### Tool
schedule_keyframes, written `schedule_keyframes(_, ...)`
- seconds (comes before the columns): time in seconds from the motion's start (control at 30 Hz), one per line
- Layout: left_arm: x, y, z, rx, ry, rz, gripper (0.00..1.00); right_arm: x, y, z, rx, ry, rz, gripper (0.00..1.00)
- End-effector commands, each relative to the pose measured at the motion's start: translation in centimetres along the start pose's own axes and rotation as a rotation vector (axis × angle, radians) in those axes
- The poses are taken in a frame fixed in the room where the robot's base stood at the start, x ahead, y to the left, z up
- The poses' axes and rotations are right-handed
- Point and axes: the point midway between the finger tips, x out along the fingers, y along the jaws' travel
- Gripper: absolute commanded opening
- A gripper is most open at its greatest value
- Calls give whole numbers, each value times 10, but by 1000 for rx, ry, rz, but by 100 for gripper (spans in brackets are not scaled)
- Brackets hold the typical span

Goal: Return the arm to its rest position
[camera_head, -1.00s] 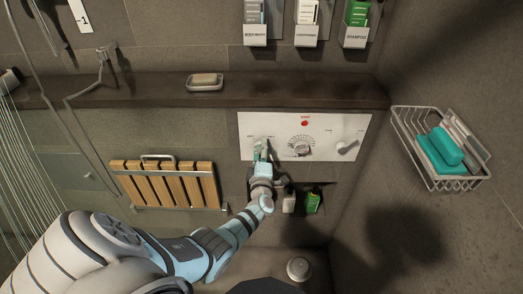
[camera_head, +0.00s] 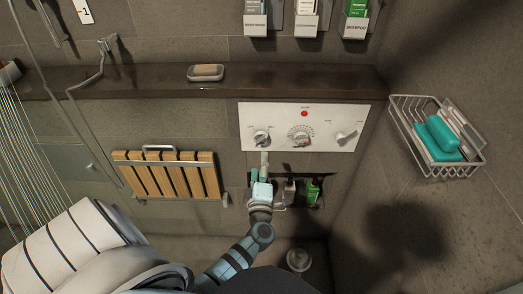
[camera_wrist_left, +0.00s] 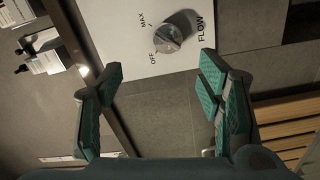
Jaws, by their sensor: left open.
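My left gripper (camera_head: 264,163) is in front of the wall, just below the left knob of the white control panel (camera_head: 330,116). In the left wrist view, its teal fingers (camera_wrist_left: 160,84) are spread wide with nothing between them. The flow knob (camera_wrist_left: 168,40), a grey metal dial marked OFF and MAX, sits beyond the fingertips and apart from them. In the head view this knob (camera_head: 262,138) shows fully above the gripper. My left arm comes in from the lower left. My right gripper is not in view.
A niche with bottles (camera_head: 313,190) lies beside and behind the gripper. A wooden slatted seat (camera_head: 166,174) is on the wall at left. A wire basket (camera_head: 436,150) with teal items hangs at right. A dark shelf (camera_head: 300,84) with a soap dish (camera_head: 206,73) runs above the panel.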

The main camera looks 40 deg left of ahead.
Motion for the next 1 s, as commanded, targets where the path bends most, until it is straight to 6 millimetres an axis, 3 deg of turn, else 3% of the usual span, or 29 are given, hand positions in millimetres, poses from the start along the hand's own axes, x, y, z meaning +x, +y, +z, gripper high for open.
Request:
schedule_keyframes(0.53, 2, -3, -2, -2, 1, -6, 61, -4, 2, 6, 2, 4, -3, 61)
schedule_keyframes(0.67, 3, -7, 20, 84, -106, 9, 61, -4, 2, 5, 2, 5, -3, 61)
schedule_keyframes(0.77, -15, -51, 63, 364, -337, -1, 61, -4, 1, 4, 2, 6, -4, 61)
schedule_keyframes(0.83, -44, -107, 84, 598, -531, -48, 61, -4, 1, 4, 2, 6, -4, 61)
schedule_keyframes(0.9, -85, -172, 90, 823, -731, -122, 61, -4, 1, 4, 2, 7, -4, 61)
schedule_keyframes(0.97, -126, -221, 82, 995, -892, -192, 61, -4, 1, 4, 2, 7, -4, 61)
schedule_keyframes(1.0, -155, -252, 74, 1101, -997, -238, 61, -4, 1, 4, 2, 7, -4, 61)
